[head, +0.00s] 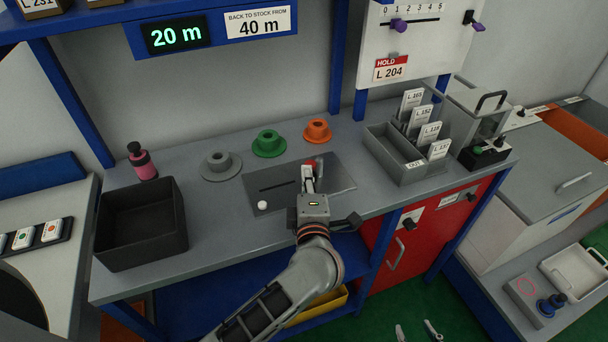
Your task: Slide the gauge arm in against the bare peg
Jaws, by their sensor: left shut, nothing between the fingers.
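The dark grey gauge plate (335,180) lies on the grey bench and has a dark straight slot. A small white round peg (262,205) stands at its front left corner; nothing is on it. A red piece (312,163), possibly the gauge arm's knob, shows just beyond my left gripper (308,175). My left gripper is shut and empty over the plate, close to the red piece; I cannot tell whether they touch. The gripper hides part of the plate and any rest of the gauge arm. My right gripper (417,331) shows only its separated fingertips at the bottom edge, above the green floor.
Grey (220,165), green (269,144) and orange (317,131) flanged spools stand behind the plate. A black bin (142,256) and pink bottle (145,166) stand left. A card rack (385,153) stands right. The front bench strip is mostly clear.

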